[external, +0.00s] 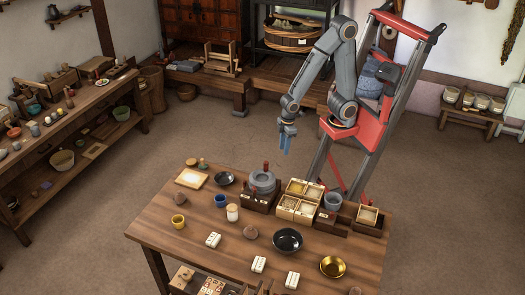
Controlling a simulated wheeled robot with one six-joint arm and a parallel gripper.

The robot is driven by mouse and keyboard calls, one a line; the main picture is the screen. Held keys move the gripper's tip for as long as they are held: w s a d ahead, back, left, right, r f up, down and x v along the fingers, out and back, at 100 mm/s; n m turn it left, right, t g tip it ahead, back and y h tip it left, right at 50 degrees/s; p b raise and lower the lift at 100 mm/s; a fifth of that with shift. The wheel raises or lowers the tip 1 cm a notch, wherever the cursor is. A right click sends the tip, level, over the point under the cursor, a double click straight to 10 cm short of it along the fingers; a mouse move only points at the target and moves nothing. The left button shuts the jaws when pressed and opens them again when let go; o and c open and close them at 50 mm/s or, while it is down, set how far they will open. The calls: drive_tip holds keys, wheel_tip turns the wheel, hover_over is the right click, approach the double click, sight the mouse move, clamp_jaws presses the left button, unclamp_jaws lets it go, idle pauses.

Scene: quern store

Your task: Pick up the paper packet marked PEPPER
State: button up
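Three small white packets lie on the wooden table, spread along its front half: a left packet (213,240), a middle packet (259,264) and a right packet (292,280). Each has dark marks on its face, too small to read here, so I cannot tell which says PEPPER. My gripper (286,147) has blue fingers pointing down. It hangs in the air behind the table's back edge, well away from the packets. I see nothing held in it, but its fingers are too small to tell open from shut.
A laden side bench (90,98) stands at left. Floor between is clear.

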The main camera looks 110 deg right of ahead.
drive_tip(key=o, duration=0.7)
